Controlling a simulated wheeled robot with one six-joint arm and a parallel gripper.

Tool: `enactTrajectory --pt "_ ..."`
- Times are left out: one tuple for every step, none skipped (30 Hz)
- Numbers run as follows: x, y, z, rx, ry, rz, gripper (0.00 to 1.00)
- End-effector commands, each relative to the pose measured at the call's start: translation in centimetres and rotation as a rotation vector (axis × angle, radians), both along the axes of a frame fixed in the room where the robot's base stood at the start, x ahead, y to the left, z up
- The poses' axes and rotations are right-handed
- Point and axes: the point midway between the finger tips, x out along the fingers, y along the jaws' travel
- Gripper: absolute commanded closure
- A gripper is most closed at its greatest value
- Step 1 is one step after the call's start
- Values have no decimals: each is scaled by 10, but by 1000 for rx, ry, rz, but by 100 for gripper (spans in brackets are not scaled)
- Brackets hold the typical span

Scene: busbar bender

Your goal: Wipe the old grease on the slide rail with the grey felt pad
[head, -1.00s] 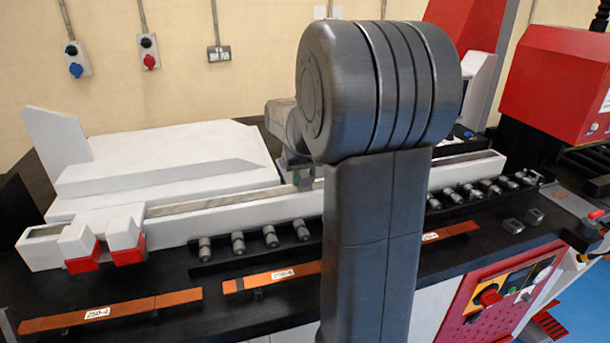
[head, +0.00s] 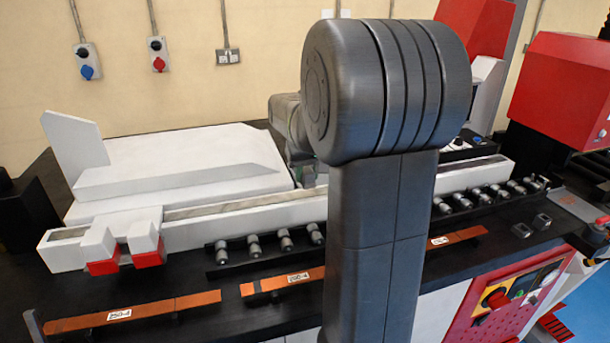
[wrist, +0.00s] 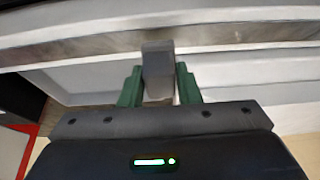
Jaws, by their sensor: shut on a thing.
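My gripper (wrist: 158,88) has two green fingers shut on the grey felt pad (wrist: 158,72), which sticks out ahead of them. In the wrist view the pad's far end overlaps the slide rail (wrist: 230,36), a long metallic strip with brownish smears (wrist: 70,53). I cannot tell whether the pad presses on the rail or hovers just above it. In the head view the rail (head: 235,204) runs along the top of a white beam.
Grey cylindrical pieces (head: 254,246) stand in a row before the beam. Labelled copper bars (head: 150,310) lie along the black bench front. Red-tipped white blocks (head: 145,245) sit at the beam's left end. A red machine head (head: 565,85) stands at right.

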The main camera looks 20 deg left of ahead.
Motion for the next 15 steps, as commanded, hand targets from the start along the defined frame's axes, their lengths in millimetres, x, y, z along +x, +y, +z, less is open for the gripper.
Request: enactTrajectory --pt "0 -1 9 1 -1 -1 95" --pt "0 -1 12 1 -1 -1 95" --pt "0 -2 16 1 -2 -1 95" --pt "0 -2 19 1 -2 -2 95" --pt "1 -3 21 1 -2 -2 95" --pt "1 -4 25 1 -1 -3 95" --pt "1 -4 28 2 -2 -3 95" --pt "1 -5 31 2 -3 -4 95" --pt "1 -5 34 2 -3 -4 95" --pt "1 -6 37 2 -2 -5 95" --pt "1 -6 40 2 -2 -5 95" --pt "1 -7 43 2 -2 -5 95" --pt "1 -7 45 1 -3 -7 95" --pt "1 -8 47 1 -3 -7 95" --pt "1 -8 49 1 -3 -7 95"
